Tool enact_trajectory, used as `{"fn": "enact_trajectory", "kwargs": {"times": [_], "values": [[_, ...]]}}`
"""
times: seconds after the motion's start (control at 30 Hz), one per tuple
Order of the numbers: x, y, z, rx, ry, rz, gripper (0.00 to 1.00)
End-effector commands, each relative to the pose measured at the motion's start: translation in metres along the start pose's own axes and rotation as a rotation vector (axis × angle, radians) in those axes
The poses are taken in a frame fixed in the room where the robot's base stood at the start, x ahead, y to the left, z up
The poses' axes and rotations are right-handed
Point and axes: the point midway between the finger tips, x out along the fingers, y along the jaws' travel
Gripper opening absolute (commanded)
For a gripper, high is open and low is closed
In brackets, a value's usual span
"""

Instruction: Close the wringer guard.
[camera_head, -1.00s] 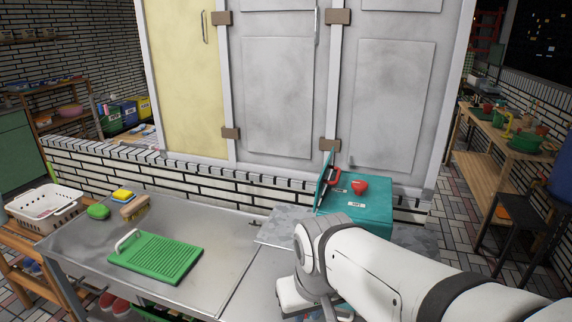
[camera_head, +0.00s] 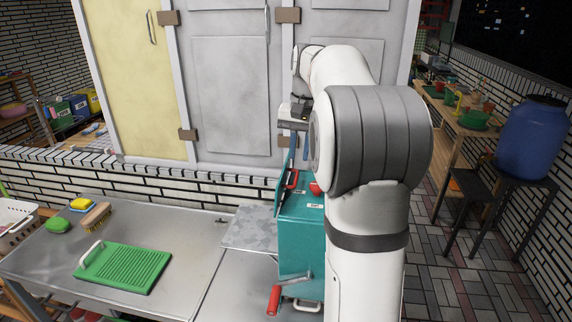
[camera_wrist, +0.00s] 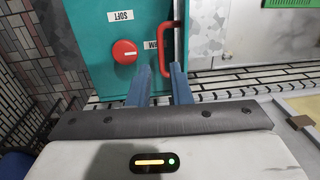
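The teal wringer (camera_head: 300,240) stands at the right end of the metal counter. Its guard (camera_head: 283,178) is a thin teal panel standing raised, nearly upright, at the left of the wringer's top. A red handle (camera_head: 292,180) is on the guard and shows close up in the wrist view (camera_wrist: 167,48). A red knob (camera_head: 315,188) is on the wringer's top, beside the handle in the wrist view (camera_wrist: 124,52). My gripper (camera_head: 298,150) is above the wringer, near the guard. In the wrist view its two blue fingers (camera_wrist: 160,72) are apart, with the handle just beyond them; contact is unclear.
A red-gripped crank (camera_head: 274,298) sticks out at the wringer's front. A green washboard (camera_head: 124,268), brush (camera_head: 96,216) and sponge (camera_head: 82,204) lie on the counter (camera_head: 180,225). Tall lockers (camera_head: 230,95) stand behind a low brick wall.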

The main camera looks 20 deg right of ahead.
Motion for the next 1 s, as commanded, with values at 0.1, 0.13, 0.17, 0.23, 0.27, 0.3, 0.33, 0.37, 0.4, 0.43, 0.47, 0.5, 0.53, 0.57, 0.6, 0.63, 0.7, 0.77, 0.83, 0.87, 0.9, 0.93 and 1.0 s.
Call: {"fn": "enact_trajectory", "kwargs": {"times": [0.1, 0.13, 0.17, 0.23, 0.27, 0.3, 0.33, 0.37, 0.4, 0.43, 0.47, 0.5, 0.53, 0.57, 0.6, 0.63, 0.7, 0.77, 0.83, 0.87, 0.9, 0.93, 1.0], "values": [[-0.005, 0.001, -0.009, 0.018, -0.005, -0.003, 0.18], [-0.003, 0.002, -0.01, 0.019, -0.007, -0.003, 0.18], [0.0, 0.002, -0.01, 0.02, -0.008, -0.003, 0.18], [0.009, 0.002, -0.01, 0.02, -0.011, -0.003, 0.18], [0.014, 0.001, -0.009, 0.02, -0.011, -0.003, 0.18], [0.02, 0.001, -0.009, 0.019, -0.013, -0.003, 0.18], [0.025, 0.001, -0.009, 0.019, -0.012, -0.003, 0.18], [0.031, 0.001, -0.009, 0.018, -0.013, -0.003, 0.18], [0.037, 0.001, -0.009, 0.018, -0.012, -0.003, 0.18], [0.042, 0.001, -0.008, 0.018, -0.013, -0.003, 0.18], [0.046, 0.001, -0.008, 0.017, -0.012, -0.003, 0.18], [0.052, 0.001, -0.008, 0.017, -0.012, -0.003, 0.18], [0.056, 0.001, -0.008, 0.017, -0.012, -0.003, 0.18], [0.059, 0.001, -0.008, 0.017, -0.01, -0.003, 0.18], [0.063, 0.001, -0.008, 0.017, -0.011, -0.003, 0.18], [0.065, 0.001, -0.008, 0.017, -0.011, -0.003, 0.18], [0.069, 0.001, -0.008, 0.017, -0.009, -0.004, 0.18], [0.071, 0.0, -0.008, 0.017, -0.009, -0.004, 0.18], [0.072, 0.0, -0.008, 0.016, -0.009, -0.004, 0.18], [0.072, 0.0, -0.008, 0.016, -0.009, -0.004, 0.18], [0.072, 0.0, -0.008, 0.016, -0.009, -0.004, 0.18], [0.072, 0.0, -0.008, 0.016, -0.009, -0.004, 0.18], [0.072, 0.0, -0.008, 0.016, -0.009, -0.004, 0.17]]}}
